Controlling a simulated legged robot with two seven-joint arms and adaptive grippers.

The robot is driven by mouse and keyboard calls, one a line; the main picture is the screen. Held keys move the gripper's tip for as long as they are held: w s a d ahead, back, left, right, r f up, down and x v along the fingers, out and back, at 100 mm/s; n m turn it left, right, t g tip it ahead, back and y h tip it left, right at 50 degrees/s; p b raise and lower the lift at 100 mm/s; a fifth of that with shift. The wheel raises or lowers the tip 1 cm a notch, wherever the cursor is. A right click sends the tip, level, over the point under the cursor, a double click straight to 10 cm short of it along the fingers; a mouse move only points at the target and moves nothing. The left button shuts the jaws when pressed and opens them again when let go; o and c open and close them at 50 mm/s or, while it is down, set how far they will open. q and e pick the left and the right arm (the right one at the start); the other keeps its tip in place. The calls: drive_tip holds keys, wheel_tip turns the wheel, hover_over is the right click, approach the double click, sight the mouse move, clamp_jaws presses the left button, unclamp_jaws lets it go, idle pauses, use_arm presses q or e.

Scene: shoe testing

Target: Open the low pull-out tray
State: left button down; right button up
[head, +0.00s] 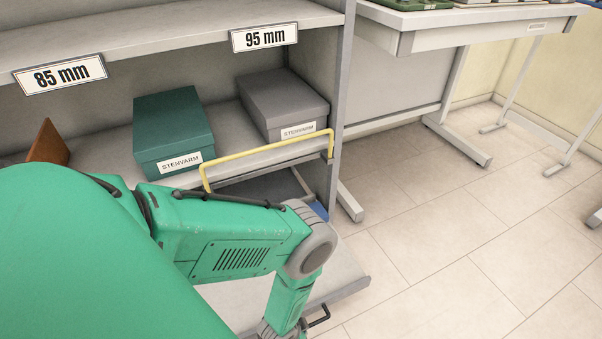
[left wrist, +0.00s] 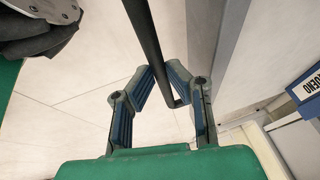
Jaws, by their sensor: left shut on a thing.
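The low pull-out tray (head: 345,272) is a pale grey board at the bottom of the shelf rack in the head view. Its right front corner stands out in front of the rack's upright. A black bar handle (head: 319,317) shows at its front edge, partly hidden by my green left arm. In the left wrist view my left gripper (left wrist: 162,76) is shut on the black handle (left wrist: 150,40), with a finger on each side of the bar. Its fingers are out of sight in the head view. My right gripper is in neither view.
Above the tray, a shelf holds a green box (head: 172,128) and a grey box (head: 283,100), behind a yellow rail (head: 265,147). A worktable (head: 470,33) stands to the right. The tiled floor (head: 450,240) right of the tray is clear.

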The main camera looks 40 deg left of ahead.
use_arm(q)
drive_tip(key=shift+a, duration=0.1)
drive_tip(key=c, duration=1.6)
unclamp_jaws()
drive_tip(key=shift+s+r, duration=0.1)
drive_tip(key=shift+r, duration=0.15)
drive_tip(key=v, duration=1.1)
drive_tip(key=shift+s+r, duration=0.1)
drive_tip(key=shift+r, duration=0.05)
